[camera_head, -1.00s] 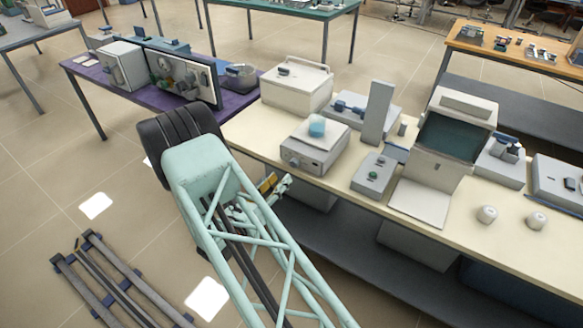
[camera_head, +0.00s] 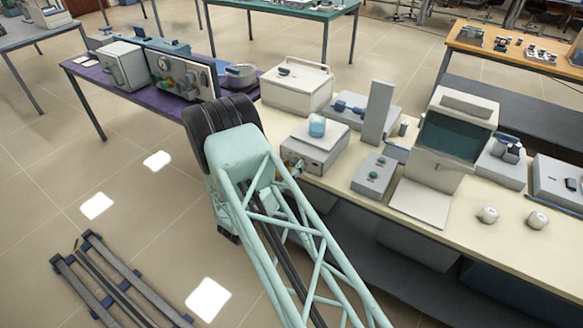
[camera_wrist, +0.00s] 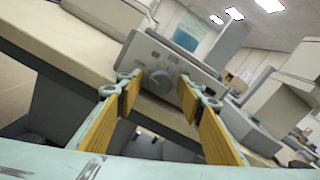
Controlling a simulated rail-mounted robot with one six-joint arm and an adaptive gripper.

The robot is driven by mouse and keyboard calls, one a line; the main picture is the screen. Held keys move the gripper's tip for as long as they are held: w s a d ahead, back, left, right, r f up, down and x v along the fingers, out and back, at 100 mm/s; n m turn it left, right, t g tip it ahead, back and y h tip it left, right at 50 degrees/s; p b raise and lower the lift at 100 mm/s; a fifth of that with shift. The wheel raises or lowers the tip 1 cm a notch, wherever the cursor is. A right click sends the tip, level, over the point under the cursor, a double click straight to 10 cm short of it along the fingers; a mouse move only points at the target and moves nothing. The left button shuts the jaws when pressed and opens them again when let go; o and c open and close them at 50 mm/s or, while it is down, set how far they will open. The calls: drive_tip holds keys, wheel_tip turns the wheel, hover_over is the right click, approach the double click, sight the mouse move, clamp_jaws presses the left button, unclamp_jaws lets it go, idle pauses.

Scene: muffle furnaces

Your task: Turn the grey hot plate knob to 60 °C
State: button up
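The hot plate (camera_head: 316,146) is a light grey box near the left end of the long bench, with a pale blue vessel (camera_head: 317,126) on top. In the wrist view its front panel (camera_wrist: 150,58) faces me, tilted, and the round grey knob (camera_wrist: 161,82) shows between my fingertips. My gripper (camera_wrist: 160,90) is open, with one yellow-padded finger on each side of the knob. I cannot tell whether the pads touch it. The knob's pointer and any temperature marks are too small to read. In the head view my arm hides most of the gripper and the panel's left part.
A white box instrument (camera_head: 297,87) stands behind the hot plate. A small grey control box (camera_head: 374,173) and a taller instrument with a dark screen (camera_head: 455,135) stand to the right. A purple table (camera_head: 135,92) with devices is at the left.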

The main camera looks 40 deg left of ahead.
drive_tip(key=shift+c, duration=0.9)
drive_tip(key=c, duration=0.7)
drive_tip(key=shift+f+m+b, duration=0.1)
drive_tip(key=shift+m+b, duration=0.2)
drive_tip(key=m+b, duration=0.2)
drive_tip(key=m, duration=0.1)
drive_tip(key=shift+b, duration=0.35)
drive_tip(key=shift+m+b, duration=1.2)
drive_tip(key=shift+m, duration=0.9)
